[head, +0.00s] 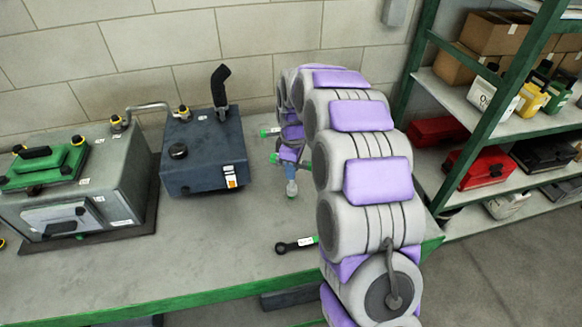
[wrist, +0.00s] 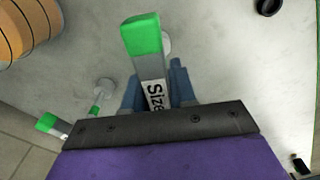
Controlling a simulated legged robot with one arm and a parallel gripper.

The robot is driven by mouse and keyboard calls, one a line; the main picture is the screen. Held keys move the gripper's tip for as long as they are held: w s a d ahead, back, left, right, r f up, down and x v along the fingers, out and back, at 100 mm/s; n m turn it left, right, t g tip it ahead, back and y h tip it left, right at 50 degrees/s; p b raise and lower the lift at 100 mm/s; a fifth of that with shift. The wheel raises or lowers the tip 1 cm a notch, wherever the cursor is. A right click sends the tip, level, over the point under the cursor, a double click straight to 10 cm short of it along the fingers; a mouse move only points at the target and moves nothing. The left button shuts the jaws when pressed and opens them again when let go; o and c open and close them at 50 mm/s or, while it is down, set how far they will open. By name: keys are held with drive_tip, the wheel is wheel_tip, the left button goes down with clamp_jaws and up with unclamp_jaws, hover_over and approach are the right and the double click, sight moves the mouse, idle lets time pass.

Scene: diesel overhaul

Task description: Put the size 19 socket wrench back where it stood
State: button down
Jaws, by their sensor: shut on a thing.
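A wrench handle with a green end (wrist: 146,40) and a white label reading "Size" is between the blue fingers of my gripper (wrist: 160,88) in the wrist view. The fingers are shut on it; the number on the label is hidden. In the head view my gripper (head: 289,172) is over the back right of the bench, partly hidden by my arm. A second green-ended tool (wrist: 52,125) shows at the left of the wrist view, apart from the fingers. A black ring-ended wrench with a green tip (head: 296,244) lies nearer the bench's front.
The grey bench (head: 130,268) has a green front edge. A blue-grey box with a lever (head: 205,155) and a grey engine block with a green cover (head: 75,185) stand left of my gripper. A green-framed shelf (head: 519,127) stands at the right. Bench space in front of the box is clear.

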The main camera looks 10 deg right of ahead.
drive_tip(key=shift+d+f, duration=0.35)
drive_tip(key=shift+f, duration=0.05)
drive_tip(key=shift+a+f, duration=0.3)
drive_tip(key=shift+f, duration=0.25)
drive_tip(key=c, duration=1.4)
unclamp_jaws()
drive_tip(key=shift+f, duration=0.1)
drive_tip(key=o, duration=0.6)
drive_tip(key=shift+d, duration=0.2)
drive_tip(key=shift+c, duration=0.2)
drive_tip(key=o, duration=0.6)
drive_tip(key=shift+a, duration=0.15)
drive_tip(key=shift+c, duration=0.2)
drive_tip(key=shift+r+p, duration=2.25)
drive_tip(key=shift+r, duration=2.25)
